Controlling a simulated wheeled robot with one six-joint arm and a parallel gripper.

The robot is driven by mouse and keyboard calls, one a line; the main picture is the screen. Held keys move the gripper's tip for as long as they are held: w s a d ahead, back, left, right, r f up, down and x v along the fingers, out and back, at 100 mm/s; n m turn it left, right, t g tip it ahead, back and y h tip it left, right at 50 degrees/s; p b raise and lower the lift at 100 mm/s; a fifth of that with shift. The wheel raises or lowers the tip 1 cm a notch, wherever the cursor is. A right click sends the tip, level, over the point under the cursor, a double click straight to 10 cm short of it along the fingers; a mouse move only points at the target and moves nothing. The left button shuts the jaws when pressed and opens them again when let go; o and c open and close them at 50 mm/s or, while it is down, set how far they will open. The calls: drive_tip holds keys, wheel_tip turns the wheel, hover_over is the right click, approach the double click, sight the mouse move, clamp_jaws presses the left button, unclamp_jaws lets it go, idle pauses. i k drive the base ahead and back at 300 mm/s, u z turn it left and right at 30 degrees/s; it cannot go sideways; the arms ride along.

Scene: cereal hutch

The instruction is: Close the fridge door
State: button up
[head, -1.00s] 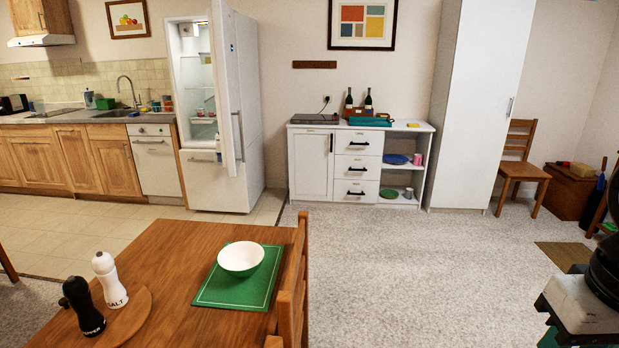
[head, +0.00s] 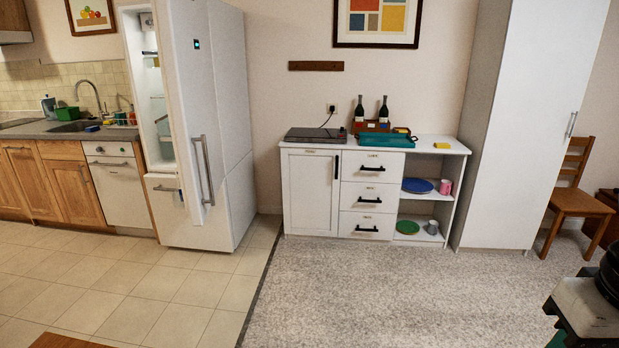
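The white fridge (head: 232,120) stands left of centre in the head view, against the back wall. Its upper door (head: 190,110) is swung open toward me, and lit shelves show in a strip at its left. The door has a long vertical grey handle (head: 205,170) and a small dark display near its top. A lower drawer front sits below the opening. Part of my arm shows at the right edge. My gripper's fingers are not visible, so I cannot see whether it holds anything.
Tiled floor (head: 150,290) in front of the fridge is clear, as is the grey carpet (head: 350,285). A table corner (head: 68,341) shows at bottom left. A white sideboard (head: 311,190) with bottles stands right of the fridge. A tall white cabinet (head: 530,110) and wooden chair (head: 575,200) are farther right.

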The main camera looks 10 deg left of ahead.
sight(182, 32)
drive_tip(key=i, duration=2.05)
drive_tip(key=u, duration=1.35)
drive_tip(key=i, duration=0.95)
drive_tip(key=u, duration=0.4)
